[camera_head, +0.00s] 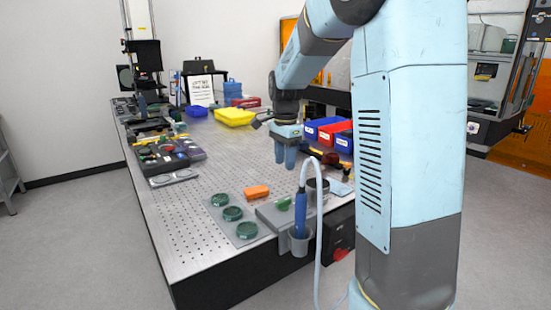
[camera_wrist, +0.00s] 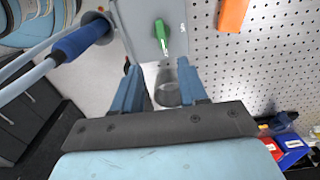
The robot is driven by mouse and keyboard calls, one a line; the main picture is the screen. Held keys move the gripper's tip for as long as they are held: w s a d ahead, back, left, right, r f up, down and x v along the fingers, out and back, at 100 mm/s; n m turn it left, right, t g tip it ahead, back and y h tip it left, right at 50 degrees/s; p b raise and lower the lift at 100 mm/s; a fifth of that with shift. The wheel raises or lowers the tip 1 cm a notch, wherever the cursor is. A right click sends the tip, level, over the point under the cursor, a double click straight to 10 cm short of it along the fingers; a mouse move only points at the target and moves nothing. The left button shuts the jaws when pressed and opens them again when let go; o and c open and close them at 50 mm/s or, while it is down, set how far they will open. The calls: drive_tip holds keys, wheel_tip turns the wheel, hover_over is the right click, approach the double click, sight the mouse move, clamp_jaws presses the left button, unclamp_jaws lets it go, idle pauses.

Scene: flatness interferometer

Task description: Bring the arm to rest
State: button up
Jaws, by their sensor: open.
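My gripper (camera_head: 286,157) hangs from my light-blue arm, pointing down above the perforated table (camera_head: 190,218). In the wrist view my gripper (camera_wrist: 162,88) has its two blue fingers spread apart. A grey cup-like holder (camera_wrist: 168,92) shows beyond and between the fingers, with nothing visibly held. A grey box (camera_head: 268,215) with a green switch (camera_head: 284,204) sits at the table's front edge, below and nearer than my gripper. The green switch (camera_wrist: 161,36) also shows in the wrist view.
A blue pen-like tool (camera_head: 301,212) with a pale hose stands in a holder at the front edge. Dark green round pieces (camera_head: 232,214), an orange block (camera_head: 257,192), blue and red bins (camera_head: 333,130) and a yellow tray (camera_head: 234,117) are on the table.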

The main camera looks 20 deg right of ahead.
drive_tip(key=s+r+n+t, duration=0.2)
drive_tip(key=s+n, duration=0.5)
drive_tip(key=s, duration=0.7)
drive_tip(key=s+a+r+n+t, duration=0.1)
drive_tip(key=s+r+n+t, duration=0.2)
drive_tip(key=s+n, duration=0.4)
drive_tip(key=s+r, duration=0.1)
drive_tip(key=s, duration=0.5)
drive_tip(key=shift+s+a+r+n+t, duration=0.2)
drive_tip(key=shift+s+r+n+t, duration=0.05)
drive_tip(key=shift+s+n+t, duration=0.1)
